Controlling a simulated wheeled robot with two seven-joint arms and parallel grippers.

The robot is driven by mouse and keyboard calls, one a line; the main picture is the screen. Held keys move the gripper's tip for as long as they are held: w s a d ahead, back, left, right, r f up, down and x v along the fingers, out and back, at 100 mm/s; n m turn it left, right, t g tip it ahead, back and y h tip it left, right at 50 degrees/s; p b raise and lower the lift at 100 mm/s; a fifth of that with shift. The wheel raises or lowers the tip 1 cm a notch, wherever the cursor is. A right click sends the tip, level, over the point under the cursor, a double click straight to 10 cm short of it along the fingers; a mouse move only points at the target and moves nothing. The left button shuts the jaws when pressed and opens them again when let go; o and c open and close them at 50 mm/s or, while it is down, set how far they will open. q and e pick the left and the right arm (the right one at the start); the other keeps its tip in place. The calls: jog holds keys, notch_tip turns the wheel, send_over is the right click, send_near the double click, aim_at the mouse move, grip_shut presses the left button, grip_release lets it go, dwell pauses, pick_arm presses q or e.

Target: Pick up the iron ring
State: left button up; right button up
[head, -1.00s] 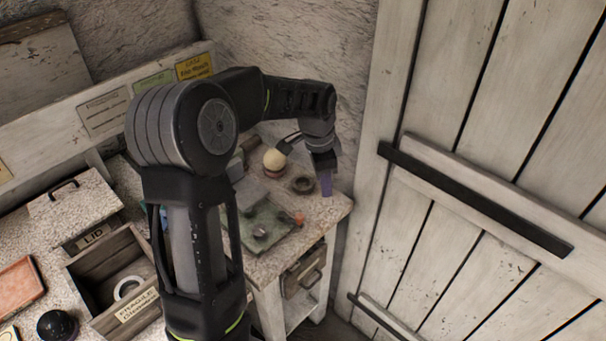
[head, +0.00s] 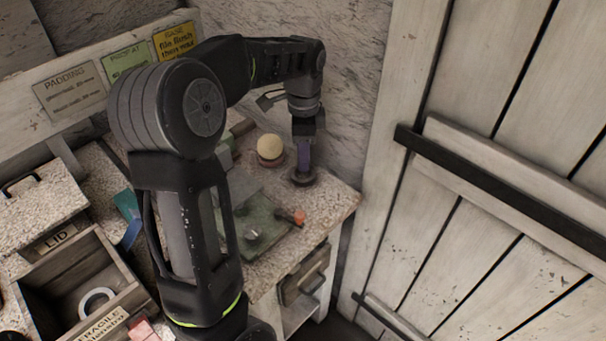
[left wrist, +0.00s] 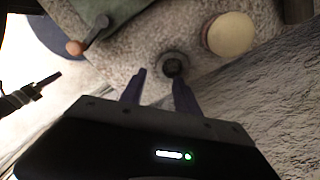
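The iron ring (head: 302,180) is a small dark ring lying flat on the speckled worktop near its right corner. It also shows in the left wrist view (left wrist: 174,64), just beyond the fingertips. My left gripper (head: 304,168) points down at the ring, its purple fingers overlapping it in the head view. In the left wrist view my left gripper (left wrist: 158,78) has its two fingers apart with nothing between them. The ring appears nearer the right-hand finger there. Whether a fingertip touches the ring I cannot tell.
A cream sphere (head: 270,147) on a reddish base stands just left of the ring. A green board (head: 262,228) with an orange-tipped tool (head: 296,216) lies in front. A wooden crate (head: 40,268) holds a white ring (head: 97,301). A plank door (head: 480,150) is at right.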

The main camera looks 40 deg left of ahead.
aim_at(303, 180)
pick_arm(q)
jog(key=shift+f, duration=1.35)
notch_tip(303, 180, down, 5)
jog(key=shift+f+p, duration=0.1)
jog(key=shift+p, duration=0.5)
jog(key=shift+c, duration=0.2)
grip_shut()
dwell(0.4)
